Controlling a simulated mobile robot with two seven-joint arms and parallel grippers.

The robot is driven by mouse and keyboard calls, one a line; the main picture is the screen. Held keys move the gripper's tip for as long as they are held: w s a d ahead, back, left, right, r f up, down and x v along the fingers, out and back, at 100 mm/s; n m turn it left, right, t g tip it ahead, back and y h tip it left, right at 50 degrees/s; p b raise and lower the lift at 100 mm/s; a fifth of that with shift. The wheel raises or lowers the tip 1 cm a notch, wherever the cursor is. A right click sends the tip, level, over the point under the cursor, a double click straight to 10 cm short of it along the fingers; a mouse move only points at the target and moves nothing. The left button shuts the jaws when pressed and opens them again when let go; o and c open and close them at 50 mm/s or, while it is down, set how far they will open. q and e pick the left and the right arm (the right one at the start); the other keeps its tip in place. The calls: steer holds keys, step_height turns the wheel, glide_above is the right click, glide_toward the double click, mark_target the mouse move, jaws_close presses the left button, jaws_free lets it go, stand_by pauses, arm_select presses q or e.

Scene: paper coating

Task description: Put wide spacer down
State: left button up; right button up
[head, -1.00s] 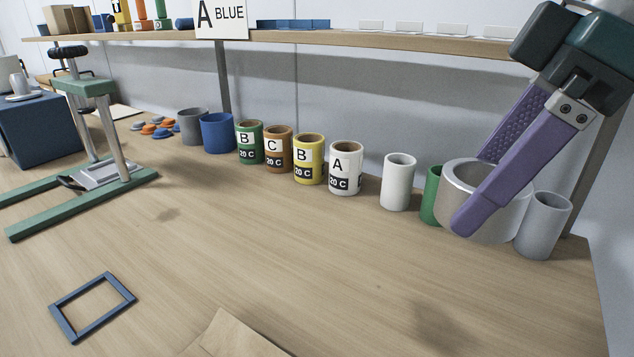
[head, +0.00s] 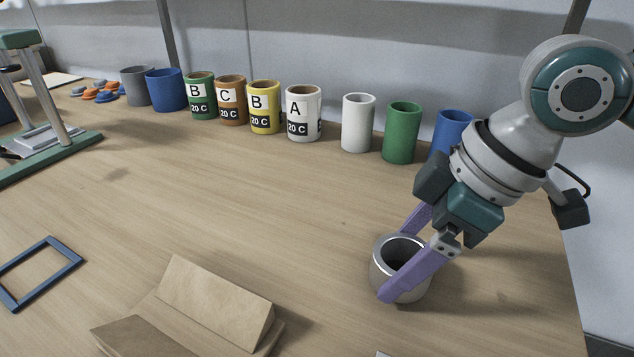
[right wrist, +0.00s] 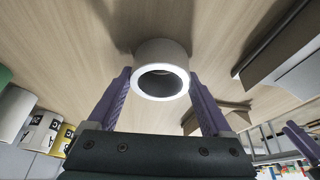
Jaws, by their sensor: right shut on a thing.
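The wide spacer (head: 380,268) is a short, thick silvery ring with a dark bore. It is upright at the right of the table, low over the wood; whether its base touches is hard to tell. My right gripper (head: 402,262) has its purple fingers shut on opposite sides of it. In the right wrist view the spacer (right wrist: 160,50) sits between the two fingers. My left gripper is outside the head view; purple parts (right wrist: 303,142) at the right edge of the right wrist view may belong to it, with jaws unclear.
Labelled cans, a white cylinder (head: 358,123), a green one (head: 402,133) and a blue one (head: 452,128) stand along the back. Folded brown paper (head: 215,298) lies left of the spacer, and a blue frame (head: 68,260) farther left. Bare wood lies between the spacer and the cylinders.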

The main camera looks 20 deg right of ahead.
steer(key=shift+f, duration=0.25)
steer(key=o, duration=1.2)
steer(key=shift+c, duration=0.2)
steer(key=p+v, duration=0.2)
steer(key=v, duration=1)
steer(key=shift+p, duration=0.4)
steer(key=shift+r, duration=0.15)
